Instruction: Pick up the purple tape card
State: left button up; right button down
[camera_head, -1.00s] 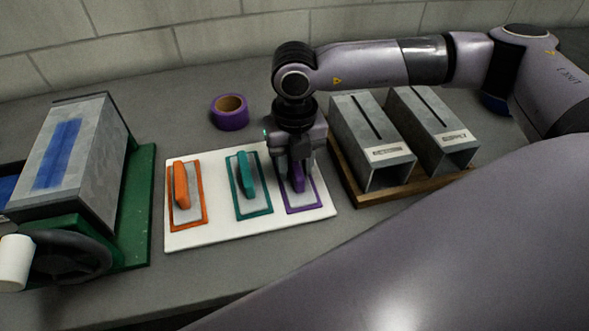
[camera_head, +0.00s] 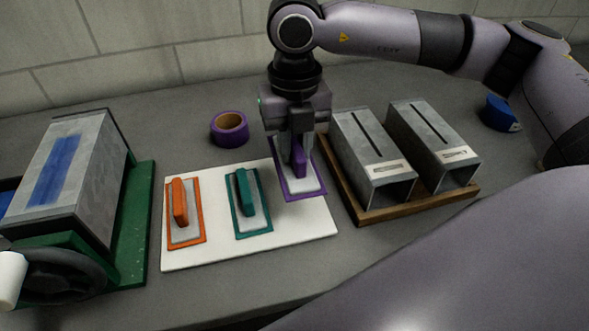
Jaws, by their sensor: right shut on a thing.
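The purple tape card (camera_head: 303,191) is a grey plate with a purple border and a raised purple handle. It is held above the right part of the white board (camera_head: 285,235). My right gripper (camera_head: 298,160) points down and is shut on the card's purple handle, its fingers hiding part of it. The orange card (camera_head: 184,214) and the teal card (camera_head: 249,204) lie on the board to the left. My left gripper is not in view.
A purple tape roll (camera_head: 230,128) lies behind the board. Two metal ducts with slots stand on a wooden base (camera_head: 370,215) close to the right of the card. A metal duct on a green machine (camera_head: 140,225) stands at left. A blue object (camera_head: 498,113) lies at back right.

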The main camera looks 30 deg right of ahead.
aim_at(294, 142)
notch_tip(294, 142, up, 11)
jog(key=shift+r+b, duration=0.2)
jog(key=shift+b, duration=0.1)
jog(key=c, duration=1.5)
grip_release()
grip_shut()
